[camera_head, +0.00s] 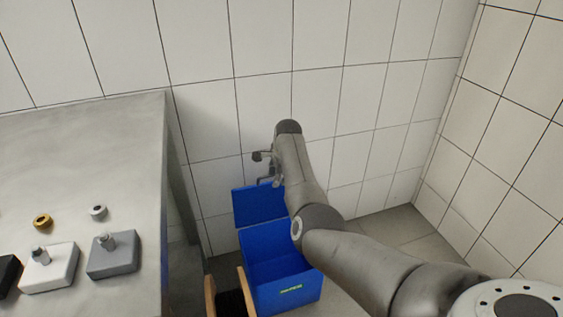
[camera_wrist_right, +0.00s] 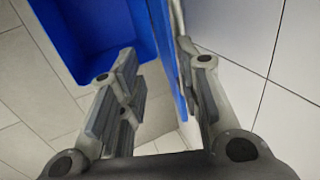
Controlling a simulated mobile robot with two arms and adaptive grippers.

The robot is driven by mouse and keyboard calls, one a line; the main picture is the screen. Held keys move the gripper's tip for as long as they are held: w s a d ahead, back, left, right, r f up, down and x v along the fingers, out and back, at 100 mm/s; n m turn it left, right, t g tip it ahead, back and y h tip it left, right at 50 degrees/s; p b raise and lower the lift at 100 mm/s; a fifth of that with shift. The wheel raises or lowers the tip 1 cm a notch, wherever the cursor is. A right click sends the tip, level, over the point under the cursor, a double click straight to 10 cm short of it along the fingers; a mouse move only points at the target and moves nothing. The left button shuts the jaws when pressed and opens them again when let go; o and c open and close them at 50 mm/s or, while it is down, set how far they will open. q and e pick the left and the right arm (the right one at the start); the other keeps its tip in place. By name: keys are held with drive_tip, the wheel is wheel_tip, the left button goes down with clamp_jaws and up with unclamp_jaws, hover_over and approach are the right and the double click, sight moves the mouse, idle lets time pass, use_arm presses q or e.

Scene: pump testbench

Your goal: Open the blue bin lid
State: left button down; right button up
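The blue bin (camera_head: 290,291) stands on the floor at the lower middle of the head view. Its blue lid (camera_head: 258,206) stands raised at the back of the bin, near the wall, and the inside shows. My right gripper (camera_head: 266,170) is just above the lid's top edge, partly hidden by my arm. In the right wrist view, the fingers of my right gripper (camera_wrist_right: 158,60) are apart. The lid (camera_wrist_right: 163,30) shows nearly edge-on, close to the right finger; I cannot tell if they touch. The bin's inside (camera_wrist_right: 95,28) shows at upper left. My left gripper is not in view.
A grey table (camera_head: 105,135) stands on the left with a white block (camera_head: 48,272), a grey block (camera_head: 112,260), a brass ring (camera_head: 42,221) and a steel ring (camera_head: 98,212). Tiled walls (camera_head: 350,90) close off the back and right. Some floor (camera_head: 400,235) is clear right of the bin.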

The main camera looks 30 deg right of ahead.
drive_tip(key=v, duration=0.8)
drive_tip(key=shift+r, duration=0.3)
